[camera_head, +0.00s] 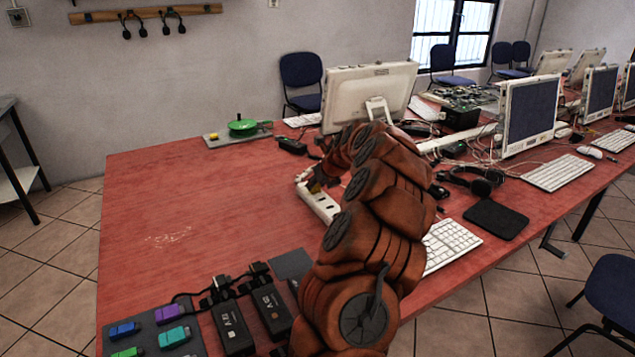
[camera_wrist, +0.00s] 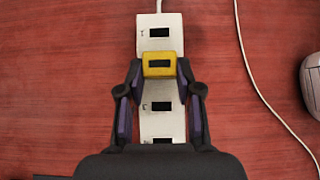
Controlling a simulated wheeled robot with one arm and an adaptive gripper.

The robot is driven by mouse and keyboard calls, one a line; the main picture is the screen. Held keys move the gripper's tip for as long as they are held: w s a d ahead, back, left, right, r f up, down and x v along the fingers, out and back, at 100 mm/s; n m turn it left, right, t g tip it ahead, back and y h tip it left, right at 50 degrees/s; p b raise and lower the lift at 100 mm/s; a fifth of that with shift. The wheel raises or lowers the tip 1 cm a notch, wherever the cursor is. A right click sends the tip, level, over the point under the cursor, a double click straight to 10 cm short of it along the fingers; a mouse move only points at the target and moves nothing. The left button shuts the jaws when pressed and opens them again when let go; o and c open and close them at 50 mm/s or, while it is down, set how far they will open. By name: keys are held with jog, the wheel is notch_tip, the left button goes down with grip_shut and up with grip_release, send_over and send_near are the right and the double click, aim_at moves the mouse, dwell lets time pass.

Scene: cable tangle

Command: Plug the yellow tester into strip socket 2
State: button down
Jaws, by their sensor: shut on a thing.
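The white power strip (camera_wrist: 161,123) lies on the red table, running up and down in the wrist view. In the head view the strip (camera_head: 319,204) is partly hidden behind my arm. The yellow tester (camera_wrist: 159,58) is between the fingertips of my gripper (camera_wrist: 159,72), which is shut on it. The tester is over the strip and covers part of it. Dark sockets show on the strip above and below the tester. I cannot tell whether the tester is seated in a socket or held above one. In the head view the tester (camera_head: 313,186) is small and partly hidden.
A white cable (camera_wrist: 258,88) runs right of the strip, and a pale mouse (camera_wrist: 311,80) lies at the right edge. Black adapters (camera_head: 252,312) and coloured plugs (camera_head: 124,329) lie at the front left. A monitor (camera_head: 368,92) stands behind.

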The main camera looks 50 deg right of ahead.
jog(key=c, duration=0.7)
grip_release()
jog(key=v, duration=1.2)
jog(key=shift+d, duration=0.1)
